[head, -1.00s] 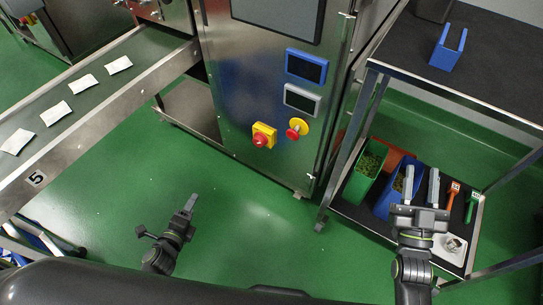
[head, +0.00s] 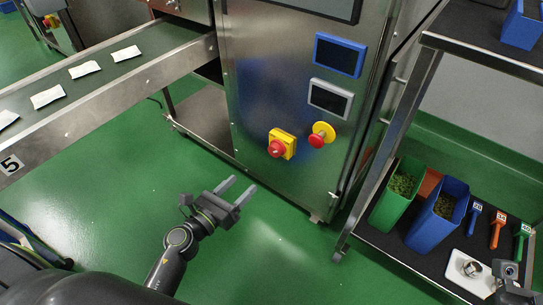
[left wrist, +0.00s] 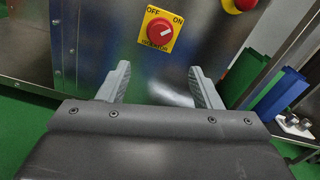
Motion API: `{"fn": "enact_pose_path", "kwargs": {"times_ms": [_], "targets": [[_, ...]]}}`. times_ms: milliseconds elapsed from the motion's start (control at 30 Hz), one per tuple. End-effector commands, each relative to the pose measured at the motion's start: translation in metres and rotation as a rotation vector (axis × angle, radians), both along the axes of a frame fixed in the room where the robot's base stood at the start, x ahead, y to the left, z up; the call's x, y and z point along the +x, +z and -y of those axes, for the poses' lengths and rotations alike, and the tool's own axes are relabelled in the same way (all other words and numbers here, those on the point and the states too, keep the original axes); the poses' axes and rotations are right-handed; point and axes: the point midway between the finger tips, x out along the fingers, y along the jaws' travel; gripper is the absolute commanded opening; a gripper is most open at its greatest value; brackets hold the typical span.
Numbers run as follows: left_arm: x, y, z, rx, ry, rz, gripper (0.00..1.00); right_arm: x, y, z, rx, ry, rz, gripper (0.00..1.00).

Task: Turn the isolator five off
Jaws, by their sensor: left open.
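The isolator (head: 281,144) is a red rotary knob on a yellow plate, low on the steel machine cabinet. In the left wrist view the isolator (left wrist: 160,31) shows the words OFF, ON and ISOLATOR, and its white mark points up and right, towards ON.
A red emergency button on a yellow disc (head: 321,134) is just right of the isolator. The conveyor (head: 120,80) with several white teabag packets is at the left. A trolley (head: 388,246) with green and blue bins stands at the right. Green floor is free in front of the cabinet.

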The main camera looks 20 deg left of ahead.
Motion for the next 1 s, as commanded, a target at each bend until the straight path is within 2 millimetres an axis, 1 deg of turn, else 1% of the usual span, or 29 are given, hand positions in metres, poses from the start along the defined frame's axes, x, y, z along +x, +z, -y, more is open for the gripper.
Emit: {"fn": "enact_pose_path", "kwargs": {"times_ms": [33, 100, 400, 600, 700, 800, 1000], "targets": [[0.012, 0.002, 0.004, -0.004, 0.0, 0.003, 0.59, 0.0, 0.001, 0.0, -0.001, -0.001, -0.002, 0.36], [0.026, 0.002, 0.01, -0.003, 0.0, 0.003, 0.59, 0.001, 0.001, 0.0, -0.003, -0.002, -0.004, 0.36], [0.086, 0.0, 0.031, -0.005, 0.0, 0.001, 0.59, 0.001, -0.003, 0.0, 0.001, 0.001, -0.001, 0.36], [0.116, -0.001, 0.042, -0.003, 0.001, 0.001, 0.59, 0.0, -0.007, 0.001, 0.005, 0.006, 0.004, 0.36], [0.125, -0.001, 0.045, -0.004, 0.0, 0.0, 0.59, 0.0, -0.008, 0.001, 0.007, 0.005, 0.008, 0.36], [0.13, -0.001, 0.047, -0.004, 0.001, -0.002, 0.59, 0.0, -0.008, 0.001, 0.011, 0.003, 0.012, 0.36], [0.132, 0.0, 0.048, -0.004, 0.001, -0.002, 0.59, 0.0, -0.008, 0.001, 0.023, -0.002, 0.015, 0.36]]}}
